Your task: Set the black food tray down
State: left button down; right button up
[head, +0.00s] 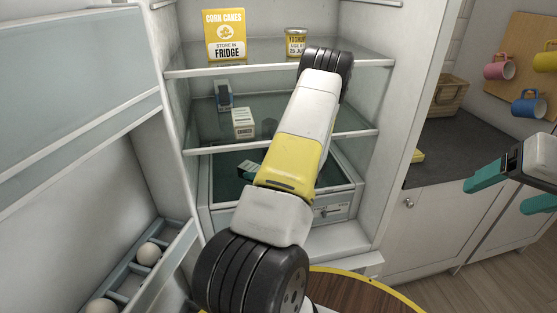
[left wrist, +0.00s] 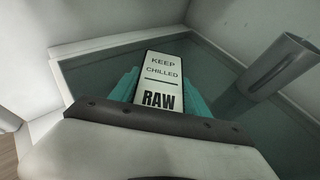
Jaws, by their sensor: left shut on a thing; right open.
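The black food tray (left wrist: 160,68) shows in the left wrist view as a dark-edged piece with a white label reading KEEP CHILLED RAW. My left gripper (left wrist: 161,98) is shut on it, one teal finger at each side. A glassy greenish surface with a pale rim lies beneath; I cannot tell whether the tray touches it. In the head view my left arm reaches into the open fridge and hides most of that area. My right gripper (head: 508,190) is open and empty, outside the fridge at the right.
A grey cylinder (left wrist: 281,66) stands to the tray's right. Eggs (head: 148,254) sit in the door rack.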

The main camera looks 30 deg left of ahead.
pick_arm(q)
jog(key=shift+f, duration=0.15)
jog(key=c, duration=0.5)
grip_release()
jog(key=shift+r, duration=0.2)
jog(key=v, duration=1.2)
